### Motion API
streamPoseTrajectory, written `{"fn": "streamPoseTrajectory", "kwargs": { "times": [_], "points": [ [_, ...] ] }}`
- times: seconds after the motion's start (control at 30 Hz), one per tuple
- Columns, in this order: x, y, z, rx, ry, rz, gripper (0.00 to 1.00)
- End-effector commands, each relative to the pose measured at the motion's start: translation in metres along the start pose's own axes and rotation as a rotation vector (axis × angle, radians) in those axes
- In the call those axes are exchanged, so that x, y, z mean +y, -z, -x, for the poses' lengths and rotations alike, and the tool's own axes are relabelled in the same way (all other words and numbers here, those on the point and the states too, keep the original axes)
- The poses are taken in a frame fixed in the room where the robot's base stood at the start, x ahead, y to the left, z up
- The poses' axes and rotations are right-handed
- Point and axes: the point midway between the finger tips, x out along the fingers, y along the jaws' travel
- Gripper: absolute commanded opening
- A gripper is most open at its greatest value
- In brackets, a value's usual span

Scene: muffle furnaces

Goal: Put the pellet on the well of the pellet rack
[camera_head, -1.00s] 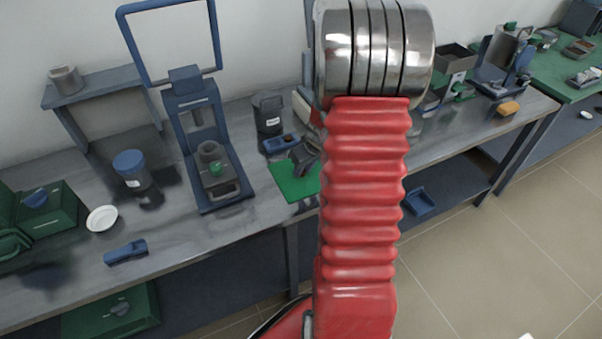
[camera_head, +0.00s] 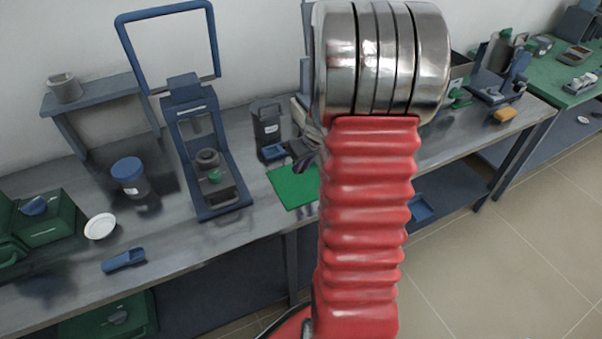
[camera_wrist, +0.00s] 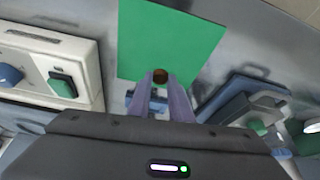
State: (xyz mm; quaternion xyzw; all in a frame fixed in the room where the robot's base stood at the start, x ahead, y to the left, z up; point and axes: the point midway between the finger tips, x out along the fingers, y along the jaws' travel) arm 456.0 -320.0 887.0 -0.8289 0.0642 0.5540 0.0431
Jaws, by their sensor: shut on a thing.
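My gripper (camera_wrist: 160,84) is shut on a small dark brown pellet (camera_wrist: 160,75), held between the fingertips. In the wrist view the pellet shows against the edge of the green mat (camera_wrist: 170,40); its height above the bench is hard to tell. A small blue piece (camera_wrist: 146,103), likely the pellet rack, lies behind the fingers and is partly covered by them. In the head view a blue piece (camera_head: 274,152) lies by the back edge of the mat. Its wells cannot be made out. My gripper (camera_head: 306,163) there is mostly hidden by my arm.
A blue press (camera_head: 205,160) stands left of the mat, with a dark container (camera_head: 267,125) behind. A white device with a blue knob (camera_wrist: 50,70) is close at left in the wrist view. A white dish (camera_head: 100,226) and blue-lidded jar (camera_head: 130,178) stand farther left.

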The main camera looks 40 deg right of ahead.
Motion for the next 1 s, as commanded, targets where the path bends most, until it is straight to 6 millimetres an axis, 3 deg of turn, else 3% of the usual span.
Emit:
{"fn": "streamPoseTrajectory", "kwargs": {
  "times": [0.1, 0.33, 1.0],
  "points": [
    [0.001, 0.01, 0.022, 0.005, -0.003, 0.001, 0.0],
    [0.0, 0.02, 0.047, 0.001, -0.001, 0.0, 0.0],
    [0.0, 0.021, 0.05, 0.0, 0.0, -0.001, 0.0]
  ]
}}
